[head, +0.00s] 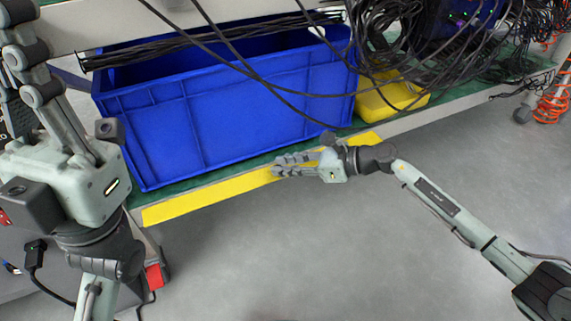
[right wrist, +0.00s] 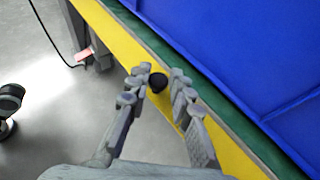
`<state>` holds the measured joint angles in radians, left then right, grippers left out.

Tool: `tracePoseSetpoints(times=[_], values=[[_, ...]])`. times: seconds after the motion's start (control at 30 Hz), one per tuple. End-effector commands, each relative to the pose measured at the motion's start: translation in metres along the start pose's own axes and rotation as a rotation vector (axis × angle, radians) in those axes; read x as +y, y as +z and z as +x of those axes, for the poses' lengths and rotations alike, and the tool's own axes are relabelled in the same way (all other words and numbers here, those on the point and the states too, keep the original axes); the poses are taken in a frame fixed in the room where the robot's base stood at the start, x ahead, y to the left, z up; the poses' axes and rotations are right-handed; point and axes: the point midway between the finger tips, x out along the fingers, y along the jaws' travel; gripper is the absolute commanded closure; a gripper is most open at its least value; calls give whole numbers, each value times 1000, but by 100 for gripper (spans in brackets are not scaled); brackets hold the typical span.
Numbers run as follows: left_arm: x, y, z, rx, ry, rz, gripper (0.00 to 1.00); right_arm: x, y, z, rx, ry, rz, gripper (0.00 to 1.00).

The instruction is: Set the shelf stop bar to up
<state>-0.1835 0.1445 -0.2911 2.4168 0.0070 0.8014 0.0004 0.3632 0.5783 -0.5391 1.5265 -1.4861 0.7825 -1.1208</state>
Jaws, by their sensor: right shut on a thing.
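The shelf stop bar (head: 205,198) is a long yellow strip along the front edge of the lower shelf. It also shows in the right wrist view (right wrist: 115,38), running diagonally beside the green shelf surface. My right gripper (head: 281,166) is at the bar's middle in the head view. In the right wrist view, its fingers (right wrist: 160,74) are shut on a black knob (right wrist: 157,83) on the bar, one finger on each side. The fingers hide part of the bar. My left gripper (head: 65,165) is at the left, away from the bar; its finger opening is unclear.
A large blue crate (head: 225,125) stands on the green shelf close behind the bar. A yellow bin (head: 392,97) and tangled black cables (head: 410,45) are to its right. Loose cables hang across the crate. The grey floor (head: 300,255) in front is clear.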

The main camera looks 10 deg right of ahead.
Motion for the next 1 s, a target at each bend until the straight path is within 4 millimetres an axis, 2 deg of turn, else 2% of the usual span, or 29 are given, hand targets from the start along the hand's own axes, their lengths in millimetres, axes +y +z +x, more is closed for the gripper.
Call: tracePoseSetpoints(times=[0.03, 0.87, 0.9, 1.0], values=[[0, 0, 0, -1, 0, 0, 100, -8, 1, -3, -1, -20, -4, 100], [0, 1, -1, -4, -1, -1, 100, -11, 0, -4, 1, -24, -7, 100], [0, 1, -1, -4, -1, -1, 100, -11, 0, -4, 1, -25, -7, 77], [0, 1, -1, -4, -1, -1, 100, -10, 0, -4, 1, -23, -6, 64]])
